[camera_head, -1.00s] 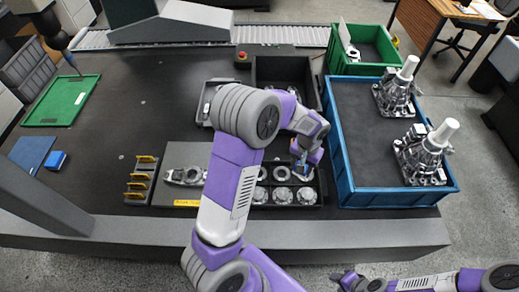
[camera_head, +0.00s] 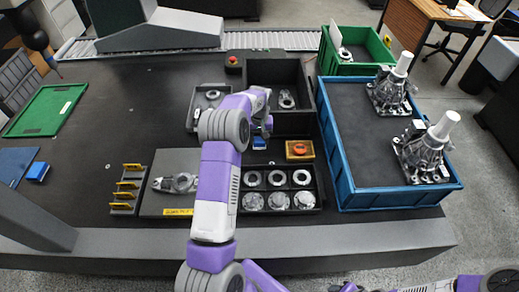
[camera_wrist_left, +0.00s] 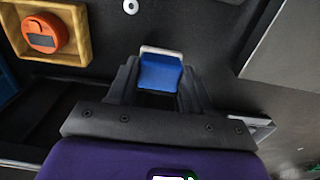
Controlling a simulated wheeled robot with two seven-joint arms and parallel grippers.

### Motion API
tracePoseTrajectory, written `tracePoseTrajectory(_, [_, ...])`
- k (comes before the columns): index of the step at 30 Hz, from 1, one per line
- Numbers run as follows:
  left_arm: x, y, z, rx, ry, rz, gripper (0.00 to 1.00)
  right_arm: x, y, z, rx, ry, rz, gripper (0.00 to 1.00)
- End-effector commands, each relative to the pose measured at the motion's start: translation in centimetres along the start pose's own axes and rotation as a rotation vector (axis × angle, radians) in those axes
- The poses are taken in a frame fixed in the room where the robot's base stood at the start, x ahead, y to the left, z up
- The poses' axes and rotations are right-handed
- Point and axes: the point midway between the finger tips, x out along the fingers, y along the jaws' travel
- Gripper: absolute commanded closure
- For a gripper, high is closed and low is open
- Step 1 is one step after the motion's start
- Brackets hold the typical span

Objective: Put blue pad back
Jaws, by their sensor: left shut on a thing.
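My left gripper (camera_head: 262,128) is over the black table, in front of the dark bin. In the left wrist view its two dark fingers (camera_wrist_left: 158,85) are shut on a blue pad (camera_wrist_left: 160,70) with a pale far edge. The pad also shows in the head view (camera_head: 259,143) just below the gripper. Whether it touches the table is not clear. Another small blue block (camera_head: 38,171) lies at the far left by a flat blue mat (camera_head: 14,163). My right gripper (camera_head: 348,288) is cut off at the bottom edge, and its jaws cannot be made out.
A wooden box with an orange round device (camera_head: 299,149) is right of the gripper. A tray of metal rings (camera_head: 288,188) lies nearer. The dark bin (camera_head: 275,68) stands behind, and a blue crate (camera_head: 345,196) with metal castings stands at right. The left-middle table is clear.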

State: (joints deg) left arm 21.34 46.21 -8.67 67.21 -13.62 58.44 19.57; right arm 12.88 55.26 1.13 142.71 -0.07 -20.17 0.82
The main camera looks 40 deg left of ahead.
Motion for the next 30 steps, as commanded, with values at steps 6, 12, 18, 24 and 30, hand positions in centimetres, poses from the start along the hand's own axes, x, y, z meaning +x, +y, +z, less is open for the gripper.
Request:
tracePoseTrajectory(6, [2.8, -0.1, 0.0, 0.0, -0.002, -0.001, 0.78, 0.7, 0.3, 0.0, 0.0, 0.0, 0.0, 0.57])
tracePoseTrajectory(12, [5.3, 0.0, 0.0, 0.0, 0.001, 0.001, 0.78, 1.2, 0.5, -0.1, 0.0, 0.0, 0.0, 0.57])
tracePoseTrajectory(18, [5.1, 0.1, 0.0, 0.0, 0.002, 0.001, 0.78, 1.1, 0.4, -0.1, 0.0, 0.0, 0.0, 0.57])
tracePoseTrajectory(24, [5.5, 0.0, 0.0, 0.001, 0.002, 0.0, 0.45, 1.3, 0.5, -0.1, 0.0, 0.0, 0.0, 0.57])
tracePoseTrajectory(30, [5.5, 0.0, 0.0, 0.001, 0.002, 0.0, 0.24, 1.3, 0.5, -0.1, 0.0, 0.0, 0.0, 0.57])
